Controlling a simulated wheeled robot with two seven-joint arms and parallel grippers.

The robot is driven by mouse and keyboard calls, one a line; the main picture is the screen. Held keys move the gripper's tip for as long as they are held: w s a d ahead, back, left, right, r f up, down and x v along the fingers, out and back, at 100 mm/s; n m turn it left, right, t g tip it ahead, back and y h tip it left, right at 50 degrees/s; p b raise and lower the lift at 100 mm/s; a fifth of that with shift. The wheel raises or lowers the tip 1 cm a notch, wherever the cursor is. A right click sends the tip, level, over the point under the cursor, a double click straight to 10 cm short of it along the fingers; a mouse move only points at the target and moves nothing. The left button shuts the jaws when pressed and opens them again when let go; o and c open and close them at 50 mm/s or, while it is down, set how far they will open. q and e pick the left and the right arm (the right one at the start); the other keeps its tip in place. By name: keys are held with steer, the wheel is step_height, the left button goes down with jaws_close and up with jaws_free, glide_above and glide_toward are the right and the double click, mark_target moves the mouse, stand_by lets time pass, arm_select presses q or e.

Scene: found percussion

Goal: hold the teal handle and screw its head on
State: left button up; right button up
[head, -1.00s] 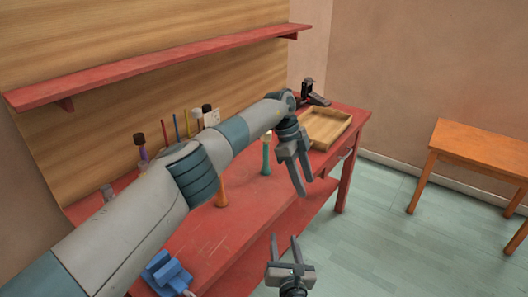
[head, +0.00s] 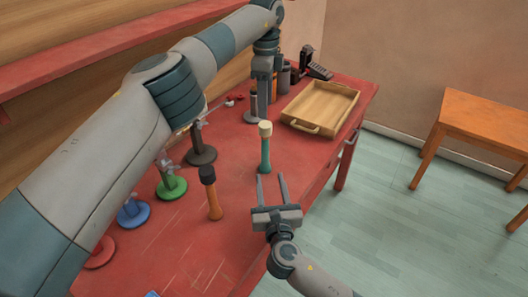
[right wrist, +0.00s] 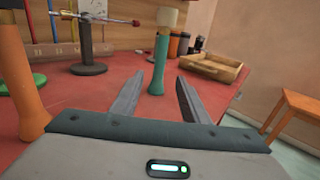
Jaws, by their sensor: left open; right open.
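The teal handle (head: 265,156) stands upright on the red bench, with a cream head (head: 265,128) on top. Whether the head is seated tightly, I cannot tell. In the right wrist view the teal handle (right wrist: 159,62) shows beyond and between my fingers, with the cream head (right wrist: 167,17) above it. My right gripper (head: 270,176) is open and empty, just in front of the handle's lower part, fingers pointing at it. My left gripper (head: 262,110) is open, pointing down behind and above the head, seen edge-on.
An orange handle (head: 214,205) with a dark head stands to the left. Several round-based stands, green (head: 172,188) and blue (head: 134,215) among them, line the bench. A wooden tray (head: 330,120) lies at the right back. Dark canisters stand behind. The bench's right front edge is close.

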mark_target(264, 145)
steer(key=w, duration=0.5)
steer(key=w+a, duration=0.1)
steer(key=w, duration=0.5)
steer(key=w+a, duration=0.1)
steer(key=w, duration=0.5)
steer(key=shift+w, duration=0.1)
jaws_close()
